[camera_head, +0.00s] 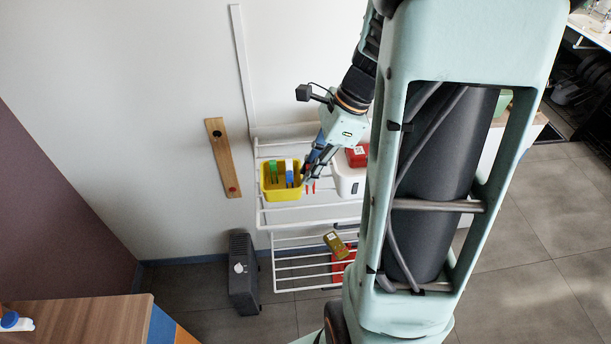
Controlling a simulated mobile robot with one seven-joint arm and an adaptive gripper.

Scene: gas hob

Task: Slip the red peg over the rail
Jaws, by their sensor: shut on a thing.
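My gripper (308,174) is shut on the red peg (313,187), just right of the yellow tub (282,195). Only a small part of the peg shows below the fingers, and its jaws cannot be made out. The white rack (300,216) on the wall has several thin rails. The peg appears over or near its upper tier; I cannot tell whether it touches a rail. A green peg (273,172) and a blue peg (289,172) stand in the yellow tub.
A white container (349,184) and a red box (357,156) are right of the gripper, partly behind my arm. An olive packet (336,243) is on the lower tier. A dark heater (243,272) stands on the floor. The wall left of the rack holds a wooden strip (222,158).

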